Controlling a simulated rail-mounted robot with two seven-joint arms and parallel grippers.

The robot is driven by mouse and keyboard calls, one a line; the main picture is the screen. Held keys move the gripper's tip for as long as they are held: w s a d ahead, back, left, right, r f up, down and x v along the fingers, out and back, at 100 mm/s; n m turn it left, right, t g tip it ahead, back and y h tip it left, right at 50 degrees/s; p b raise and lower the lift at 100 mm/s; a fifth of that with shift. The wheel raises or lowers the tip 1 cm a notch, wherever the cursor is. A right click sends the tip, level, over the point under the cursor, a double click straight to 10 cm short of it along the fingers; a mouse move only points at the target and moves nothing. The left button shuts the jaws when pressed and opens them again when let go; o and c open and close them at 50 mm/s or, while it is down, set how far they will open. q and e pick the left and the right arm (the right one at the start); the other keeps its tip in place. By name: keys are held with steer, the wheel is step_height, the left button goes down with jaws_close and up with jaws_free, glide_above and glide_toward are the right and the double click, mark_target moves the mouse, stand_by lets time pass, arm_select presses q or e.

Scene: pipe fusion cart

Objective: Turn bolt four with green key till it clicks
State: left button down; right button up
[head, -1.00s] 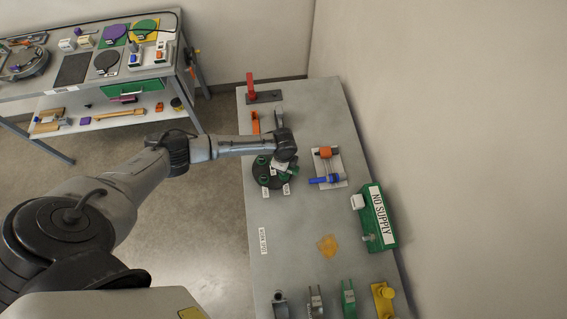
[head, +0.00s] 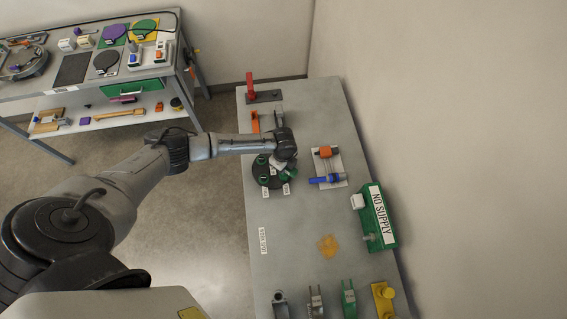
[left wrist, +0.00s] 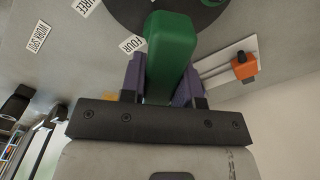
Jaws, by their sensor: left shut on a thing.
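The green key (left wrist: 170,55) fills the middle of the left wrist view, gripped between the purple fingers of my left gripper (left wrist: 165,80). Its far end reaches over the dark round flange (left wrist: 125,12). The label FOUR (left wrist: 132,43) lies beside the key; bolt four itself is hidden, so I cannot tell how the key sits on it. In the head view my left gripper (head: 284,165) is over the right side of the flange (head: 267,183), where green bolt heads (head: 262,160) show. My right gripper is not in view.
An orange and blue part on a white plate (head: 338,167) lies just right of the flange. A green NO SUPPLY box (head: 376,218) stands at the bench's right edge. Several tools (head: 348,298) stand at the near end. A red-handled item (head: 251,88) stands at the far end.

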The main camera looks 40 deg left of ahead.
arm_select(q)
steer(key=shift+r+n, duration=0.1)
steer(key=shift+n, duration=0.4)
steer(key=shift+p, duration=0.35)
steer(key=shift+r+p, duration=1.35)
steer(key=shift+r, duration=0.1)
steer(key=shift+r+p, duration=0.5)
steer(key=shift+r, duration=0.2)
steer(key=shift+r+p, duration=0.75)
steer(key=shift+r, duration=0.05)
